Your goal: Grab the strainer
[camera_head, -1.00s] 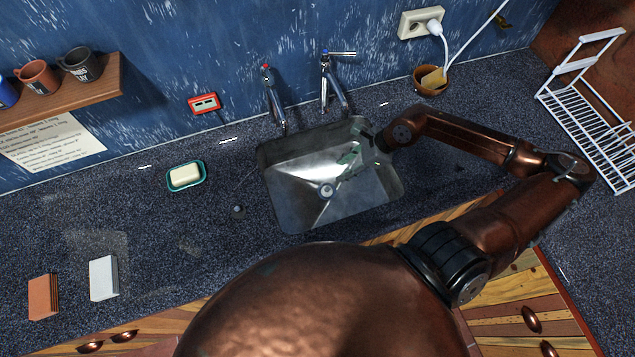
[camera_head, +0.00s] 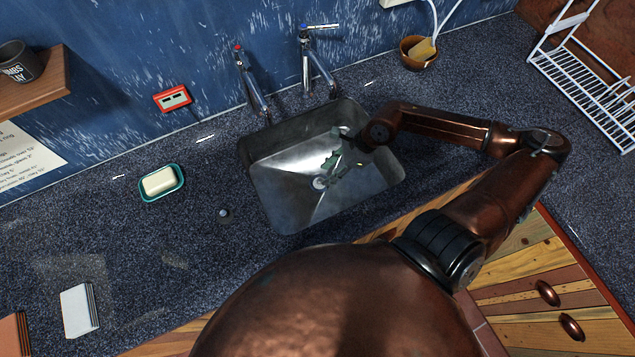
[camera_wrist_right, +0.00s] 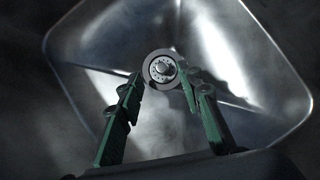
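The strainer, a round metal piece with a knob in its middle, sits at the drain in the floor of the steel sink (camera_head: 365,198). It shows small in the head view (camera_head: 319,184) and clearly in the wrist view (camera_wrist_right: 162,68). My right gripper (camera_head: 330,174) reaches down into the sink beside it. In the wrist view the green fingers of this gripper (camera_wrist_right: 160,84) are apart, with one tip on each side of the strainer and nothing held. Whether the tips touch it I cannot tell. My left gripper is out of view.
Two taps stand behind the sink (camera_head: 253,85). A soap dish (camera_head: 162,183) and a small dark round piece (camera_head: 223,215) lie to the left. A brown bowl (camera_head: 418,53) and a white rack (camera_head: 590,90) are at the right. The sink walls surround my right gripper.

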